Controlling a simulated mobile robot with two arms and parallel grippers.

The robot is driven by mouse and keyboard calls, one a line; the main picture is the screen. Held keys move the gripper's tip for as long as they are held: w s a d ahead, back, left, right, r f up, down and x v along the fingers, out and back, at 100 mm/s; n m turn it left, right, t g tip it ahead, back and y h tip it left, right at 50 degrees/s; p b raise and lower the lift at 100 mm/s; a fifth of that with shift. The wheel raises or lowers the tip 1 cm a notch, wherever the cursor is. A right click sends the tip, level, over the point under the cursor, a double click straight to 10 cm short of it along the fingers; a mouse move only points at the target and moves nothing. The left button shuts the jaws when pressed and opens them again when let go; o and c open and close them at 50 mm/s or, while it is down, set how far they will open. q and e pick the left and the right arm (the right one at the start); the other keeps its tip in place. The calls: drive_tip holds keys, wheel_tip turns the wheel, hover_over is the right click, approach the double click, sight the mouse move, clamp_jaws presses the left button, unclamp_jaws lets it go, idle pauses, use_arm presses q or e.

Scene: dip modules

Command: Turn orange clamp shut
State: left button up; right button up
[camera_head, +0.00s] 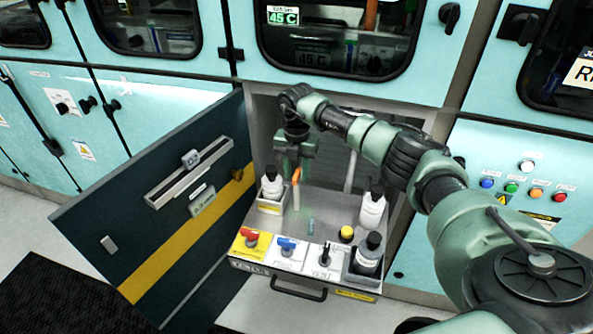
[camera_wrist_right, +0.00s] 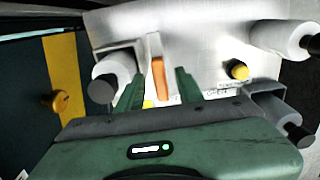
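The orange clamp (camera_head: 296,175) stands upright above the tray inside the open cabinet, beside a white bottle. In the right wrist view the orange clamp (camera_wrist_right: 158,77) appears between my two green fingers, with space on both sides of it. My right gripper (camera_head: 292,168) reaches down into the cabinet at the clamp. It is open in the wrist view (camera_wrist_right: 158,88), and no finger visibly touches the clamp. Whether the clamp is open or closed is hard to tell. My left gripper is out of view.
White bottles stand in holders at the tray's left (camera_head: 271,187) and right (camera_head: 372,209), with a grey bottle (camera_head: 368,256) in front. Red (camera_head: 251,238) and blue (camera_head: 287,244) valve handles line the front. A yellow knob (camera_head: 347,233) sits nearby. The open dark door (camera_head: 150,220) is at left.

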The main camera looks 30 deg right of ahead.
clamp_jaws()
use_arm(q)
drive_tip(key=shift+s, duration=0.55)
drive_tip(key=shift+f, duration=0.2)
use_arm(e)
drive_tip(key=shift+n, duration=0.3)
drive_tip(key=n+b, duration=0.1)
drive_tip(key=n, duration=0.2)
drive_tip(key=n+b, duration=0.2)
drive_tip(key=n, duration=0.4)
drive_tip(key=n+b, duration=0.1)
drive_tip(key=n, duration=0.3)
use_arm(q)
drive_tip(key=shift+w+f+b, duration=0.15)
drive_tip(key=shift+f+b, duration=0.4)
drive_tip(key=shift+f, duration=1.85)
use_arm(e)
drive_tip(key=shift+r+n, duration=0.1)
drive_tip(key=shift+n, duration=2.1)
